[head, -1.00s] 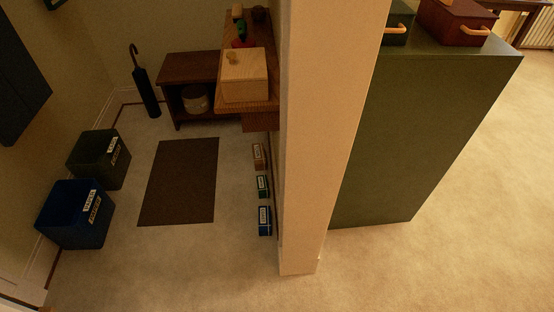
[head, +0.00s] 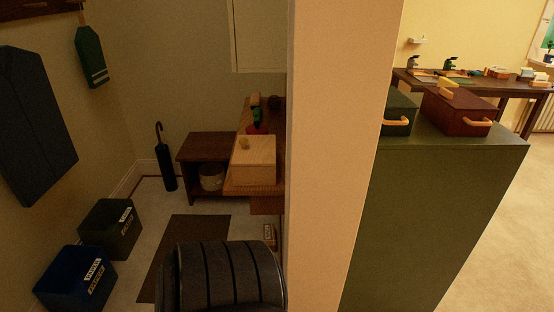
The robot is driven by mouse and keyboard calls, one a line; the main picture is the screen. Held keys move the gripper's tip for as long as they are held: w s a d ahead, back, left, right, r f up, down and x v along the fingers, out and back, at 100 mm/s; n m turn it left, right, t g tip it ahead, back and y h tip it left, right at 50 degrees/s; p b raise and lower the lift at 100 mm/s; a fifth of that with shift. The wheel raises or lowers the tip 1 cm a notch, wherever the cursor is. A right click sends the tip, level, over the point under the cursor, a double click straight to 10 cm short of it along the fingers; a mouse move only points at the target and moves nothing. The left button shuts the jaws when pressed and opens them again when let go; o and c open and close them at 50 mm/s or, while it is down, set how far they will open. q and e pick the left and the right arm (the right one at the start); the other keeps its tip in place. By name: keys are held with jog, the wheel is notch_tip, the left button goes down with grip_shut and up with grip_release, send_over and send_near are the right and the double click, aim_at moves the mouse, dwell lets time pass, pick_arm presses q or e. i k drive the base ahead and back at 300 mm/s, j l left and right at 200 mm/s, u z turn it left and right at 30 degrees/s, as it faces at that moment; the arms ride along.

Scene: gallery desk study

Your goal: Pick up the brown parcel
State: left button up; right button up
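A small brown box with a white label (head: 269,236), which may be the brown parcel, is on the floor against the right side of the alcove, just left of the pale pillar. It is small in view, and its lower part is partly hidden by my dark ribbed arm part in front. Neither of my grippers shows in the head view.
A pale pillar (head: 340,150) separates the alcove from a tall green cabinet (head: 440,200). A blue bin (head: 62,290) and dark green bin (head: 105,240) stand left, beside a dark mat (head: 195,230). A wooden box (head: 254,160) is on a shelf.

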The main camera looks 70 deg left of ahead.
aim_at(268, 230)
jog(key=j, duration=0.5)
jog(key=k+j+z, duration=0.15)
jog(key=j, duration=0.85)
jog(key=k+j+z, duration=0.15)
jog(key=j, duration=0.8)
jog(key=k+j+z, duration=0.15)
jog(key=j, duration=0.35)
